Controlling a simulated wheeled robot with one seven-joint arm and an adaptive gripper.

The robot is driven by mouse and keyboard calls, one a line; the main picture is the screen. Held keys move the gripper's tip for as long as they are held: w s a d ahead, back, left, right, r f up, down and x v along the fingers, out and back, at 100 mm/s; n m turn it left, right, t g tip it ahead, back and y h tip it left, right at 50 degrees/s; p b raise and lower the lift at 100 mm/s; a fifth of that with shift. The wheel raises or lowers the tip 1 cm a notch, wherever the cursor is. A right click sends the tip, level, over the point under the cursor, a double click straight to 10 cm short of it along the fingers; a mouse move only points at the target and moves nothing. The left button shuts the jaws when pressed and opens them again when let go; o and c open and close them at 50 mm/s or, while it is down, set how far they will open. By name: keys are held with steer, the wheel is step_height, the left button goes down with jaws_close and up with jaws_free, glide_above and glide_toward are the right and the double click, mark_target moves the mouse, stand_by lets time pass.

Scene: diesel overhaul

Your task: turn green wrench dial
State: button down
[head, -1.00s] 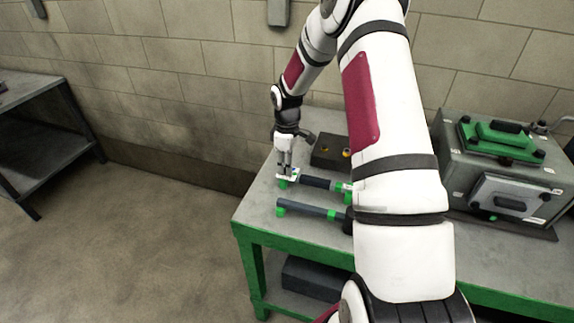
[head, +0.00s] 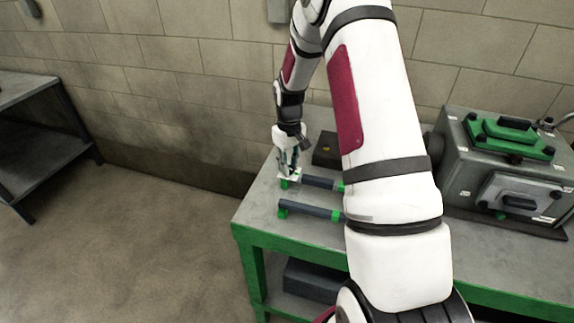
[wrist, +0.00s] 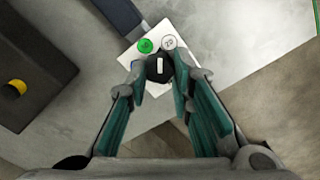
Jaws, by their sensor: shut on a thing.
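The dial (wrist: 158,68) is a black knob with a white pointer mark, on a white plate (wrist: 188,36) at the end of a dark wrench handle (wrist: 118,12). The mark points nearly straight up in the wrist view. A green disc and a pale disc lie on the plate just above the knob. My gripper (wrist: 160,72) is shut on the dial, one teal-padded finger on each side. In the head view my gripper (head: 288,171) is at the left end of the upper wrench (head: 319,183), where the dial itself is too small to make out.
A second dark wrench with green ends (head: 310,210) lies in front on the green-edged bench (head: 265,230). A dark box with a yellow knob (head: 326,150) stands behind my gripper. A grey machine with a green cover (head: 480,165) stands at the right.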

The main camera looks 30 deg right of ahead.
steer(key=shift+m+b, duration=0.65)
steer(key=shift+m, duration=1.45)
steer(key=c, duration=1.4)
jaws_free()
steer(key=shift+d+r, duration=0.1)
steer(key=shift+r, duration=5.95)
